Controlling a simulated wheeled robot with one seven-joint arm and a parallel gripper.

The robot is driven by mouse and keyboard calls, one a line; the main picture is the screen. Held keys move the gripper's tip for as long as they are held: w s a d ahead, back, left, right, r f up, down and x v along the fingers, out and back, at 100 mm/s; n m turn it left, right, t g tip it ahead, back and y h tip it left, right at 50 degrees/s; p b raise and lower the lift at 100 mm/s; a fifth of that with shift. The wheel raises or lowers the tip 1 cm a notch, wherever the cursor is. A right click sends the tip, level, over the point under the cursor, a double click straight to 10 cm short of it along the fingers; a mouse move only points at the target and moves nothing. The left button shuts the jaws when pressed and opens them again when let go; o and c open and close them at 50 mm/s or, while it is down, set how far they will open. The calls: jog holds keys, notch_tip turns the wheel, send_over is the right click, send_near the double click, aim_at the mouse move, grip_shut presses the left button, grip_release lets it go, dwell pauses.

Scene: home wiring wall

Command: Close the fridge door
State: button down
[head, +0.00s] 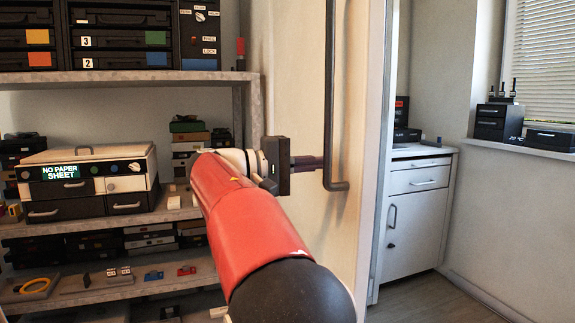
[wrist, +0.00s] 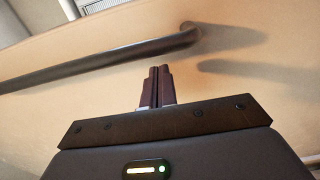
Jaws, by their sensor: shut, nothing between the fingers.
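The fridge door (head: 295,70) is a tall cream panel in the middle of the head view, and it fills much of the wrist view (wrist: 245,105). A long dark bar handle (head: 330,80) runs down it and bends in to the door at its lower end. The handle crosses the wrist view (wrist: 100,67) just beyond my fingertips. My gripper (head: 320,162) is shut and empty, its dark fingers pointing at the door close to the handle's lower part. In the wrist view the fingertips (wrist: 160,70) lie together. I cannot tell whether they touch the handle or door, or how far the door stands open.
Shelves at the left hold drawer units (head: 120,40), a white and black device (head: 85,180) labelled "NO PAPER SHEET" and small parts. A white cabinet (head: 415,205) stands behind at the right. Dark boxes (head: 500,122) sit on the windowsill. Some floor (head: 430,295) is clear at the lower right.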

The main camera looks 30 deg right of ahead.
aim_at(340, 162)
jog(key=shift+x, duration=1.45)
